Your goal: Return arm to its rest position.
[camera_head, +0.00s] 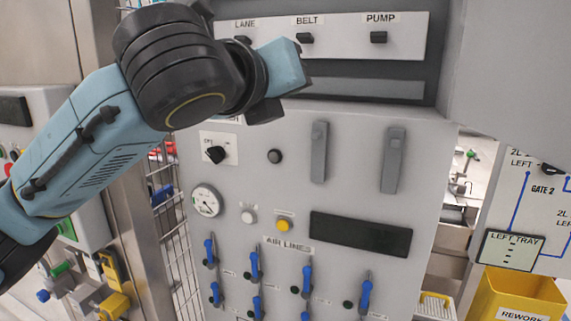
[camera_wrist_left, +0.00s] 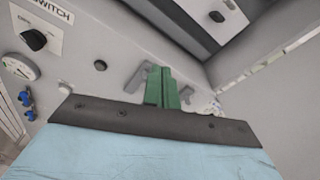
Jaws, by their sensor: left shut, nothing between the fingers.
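My left arm (camera_head: 95,140) reaches in from the left in the head view. Its dark wrist joint (camera_head: 175,65) and blue hand (camera_head: 283,68) are raised in front of the upper part of the grey control panel (camera_head: 270,185). The fingers are hidden in that view. In the left wrist view the green fingers of my left gripper (camera_wrist_left: 162,72) are together, shut and empty. They point toward the panel, with grey handles (camera_wrist_left: 138,78) showing behind them. I cannot tell the exact gap to the panel. My right gripper is in neither view.
The panel carries LANE, BELT and PUMP switches, a rotary knob (camera_head: 215,154), a gauge (camera_head: 206,201), grey handles (camera_head: 319,152) and several blue air-line levers (camera_head: 254,266). A grey housing (camera_head: 515,70) juts out at right. A yellow REWORK bin (camera_head: 518,295) stands lower right.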

